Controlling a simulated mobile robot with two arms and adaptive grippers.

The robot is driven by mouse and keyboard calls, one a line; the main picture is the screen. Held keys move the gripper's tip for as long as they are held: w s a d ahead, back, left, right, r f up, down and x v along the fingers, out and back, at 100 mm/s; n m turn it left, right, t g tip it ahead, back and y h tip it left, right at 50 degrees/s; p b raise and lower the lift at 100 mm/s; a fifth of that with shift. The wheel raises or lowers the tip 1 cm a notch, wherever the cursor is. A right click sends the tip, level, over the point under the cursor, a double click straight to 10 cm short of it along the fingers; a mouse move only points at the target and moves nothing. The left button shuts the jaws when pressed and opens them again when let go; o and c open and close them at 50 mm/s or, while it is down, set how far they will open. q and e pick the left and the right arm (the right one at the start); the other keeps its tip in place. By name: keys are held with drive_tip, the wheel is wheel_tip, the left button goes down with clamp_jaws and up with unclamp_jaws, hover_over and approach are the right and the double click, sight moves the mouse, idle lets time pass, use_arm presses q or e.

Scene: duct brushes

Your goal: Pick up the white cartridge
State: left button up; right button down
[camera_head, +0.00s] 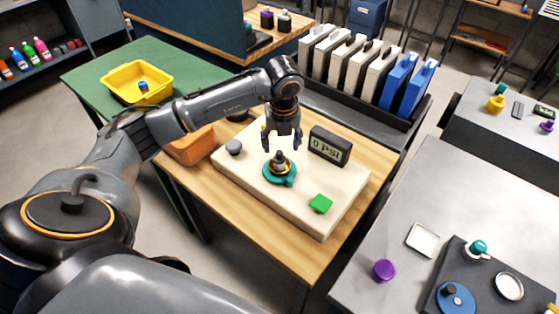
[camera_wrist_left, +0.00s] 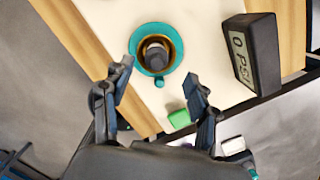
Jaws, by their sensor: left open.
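Several white slab-shaped cartridges (camera_head: 352,62) with dark handles stand upright in a black rack (camera_head: 385,113) at the back. I cannot tell whether one of these is the white cartridge meant. My left gripper (camera_head: 282,142) is open and empty, pointing down above a teal ring fixture (camera_head: 284,178) on a cream board (camera_head: 262,186). In the left wrist view the open fingers (camera_wrist_left: 158,82) stand apart, with the teal ring (camera_wrist_left: 176,46) and its dark, grey-topped centre piece beyond them. The gripper is well in front of the rack. My right gripper is not in view.
Two blue slabs (camera_head: 408,82) share the rack's right end. A gauge reading 0 PSI (camera_head: 329,146), a green block (camera_head: 320,204) and a grey knob (camera_head: 233,147) are on the board. An orange bin (camera_head: 190,147) sits left. A grey table (camera_head: 440,190) stands right.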

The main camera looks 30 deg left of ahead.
sight(280, 152)
use_arm(q)
drive_tip(key=shift+f+p, duration=0.35)
drive_tip(key=shift+f, duration=0.05)
drive_tip(key=f, duration=0.1)
drive_tip(key=f+p, duration=0.1)
drive_tip(key=f, duration=0.1)
drive_tip(key=shift+a+f, duration=0.3)
drive_tip(key=shift+a, duration=0.05)
drive_tip(key=shift+w+f, duration=0.15)
drive_tip(key=shift+f, duration=0.2)
drive_tip(key=shift+c, duration=0.5)
drive_tip(key=c, duration=1.1)
drive_tip(key=shift+r, duration=0.15)
